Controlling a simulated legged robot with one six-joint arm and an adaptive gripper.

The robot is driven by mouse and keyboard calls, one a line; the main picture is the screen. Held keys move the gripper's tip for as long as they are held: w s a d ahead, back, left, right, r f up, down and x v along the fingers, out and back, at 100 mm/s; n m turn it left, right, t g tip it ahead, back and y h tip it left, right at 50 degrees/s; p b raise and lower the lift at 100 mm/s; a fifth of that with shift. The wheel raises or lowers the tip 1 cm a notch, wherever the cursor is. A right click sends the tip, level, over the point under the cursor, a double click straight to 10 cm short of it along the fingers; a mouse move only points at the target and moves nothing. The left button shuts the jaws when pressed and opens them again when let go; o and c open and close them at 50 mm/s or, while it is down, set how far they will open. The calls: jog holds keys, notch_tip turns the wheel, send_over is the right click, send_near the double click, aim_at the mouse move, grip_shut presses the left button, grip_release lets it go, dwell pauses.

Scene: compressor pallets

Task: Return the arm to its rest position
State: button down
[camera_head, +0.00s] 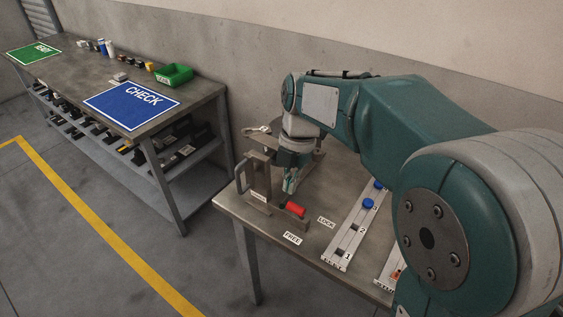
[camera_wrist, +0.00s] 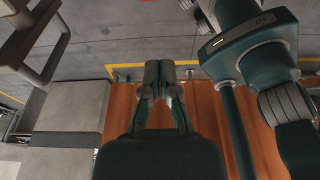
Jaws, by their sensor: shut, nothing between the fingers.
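My arm reaches in from the right in the head view and bends down over the small table. My gripper (camera_head: 289,188) hangs at its end, pointing down, just above a red handle (camera_head: 295,209) on the fixture. The head view does not show whether its tips touch anything. In the wrist view my gripper (camera_wrist: 160,68) has its two fingers together with nothing between them.
The small table (camera_head: 236,208) holds a metal fixture (camera_head: 259,176), FREE (camera_head: 292,238) and LOCK (camera_head: 326,222) labels, and a numbered rail (camera_head: 345,240) with blue knobs. A bench (camera_head: 205,95) with a blue CHECK mat (camera_head: 130,104) and green bin (camera_head: 174,75) stands left. Floor between is clear.

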jog(key=s+d+r+m+t, duration=0.1)
jog(key=s+d+m+t, duration=0.1)
jog(key=s+m, duration=0.3)
jog(key=s+d+r+m+t+h, duration=0.1)
jog(key=s+d+m+t, duration=0.2)
jog(key=m, duration=1)
jog(key=s+d+r+m+t, duration=0.1)
jog(key=s+d+m+t, duration=0.1)
jog(key=s+d+m, duration=0.3)
jog(key=s+m, duration=0.3)
jog(key=m, duration=0.2)
jog(key=shift+s+d, duration=0.3)
jog(key=shift+s, duration=0.05)
